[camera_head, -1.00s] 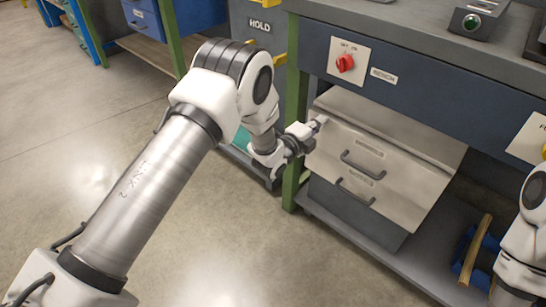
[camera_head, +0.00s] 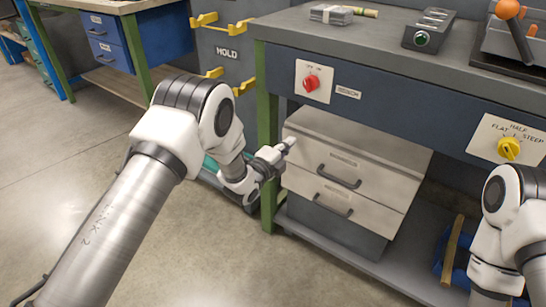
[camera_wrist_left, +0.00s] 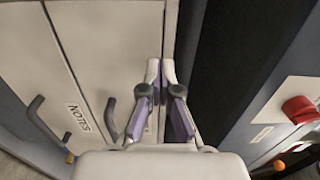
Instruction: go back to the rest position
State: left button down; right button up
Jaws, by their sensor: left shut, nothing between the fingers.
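My left gripper (camera_head: 288,145) is at the left edge of the beige drawer unit (camera_head: 350,152) under the bench. Its fingers are together with nothing between them. In the left wrist view the closed fingertips (camera_wrist_left: 161,72) point along the drawer fronts, near the gap beside the unit; I cannot tell if they touch it. Both drawers look shut, and their dark handles (camera_head: 339,177) are clear of the fingers. My right arm (camera_head: 508,230) shows at the lower right, but its gripper is out of view.
The bench (camera_head: 380,45) has a red knob (camera_head: 311,83) and a yellow knob (camera_head: 509,149) on its front. A green leg (camera_head: 267,130) stands close to my left wrist. A wooden stick (camera_head: 453,250) lies on the lower shelf (camera_head: 370,265). Open floor (camera_head: 50,180) is at the left.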

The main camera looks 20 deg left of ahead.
pick_arm(q)
jog(key=p+v, duration=0.3)
jog(key=v, duration=0.7)
jog(key=s+a+f+n+g+y, duration=0.2)
jog(key=s+f+n+g, duration=0.2)
jog(key=s+f, duration=0.5)
jog(key=s+a+f+n+g+y, duration=0.2)
jog(key=s+a+f+n+g, duration=0.15)
jog(key=s+f, duration=0.65)
jog(key=s+a+f+n+g+y, duration=0.1)
jog(key=s+f+n+g, duration=0.1)
jog(key=s+n+g, duration=0.6)
jog(key=s+a+f+n+g+y, duration=0.15)
jog(key=s+n, duration=0.45)
jog(key=s, duration=0.6)
notch_tip(320, 180, up, 30)
jog(key=p, duration=3)
jog(key=shift+r+n, duration=0.25)
jog(key=shift+n, duration=0.2)
pick_arm(e)
notch_tip(320, 180, up, 33)
jog(key=shift+s, duration=0.2)
pick_arm(q)
jog(key=shift+s+d, duration=0.1)
jog(key=shift+d, duration=0.05)
pick_arm(e)
jog(key=shift+r, duration=0.1)
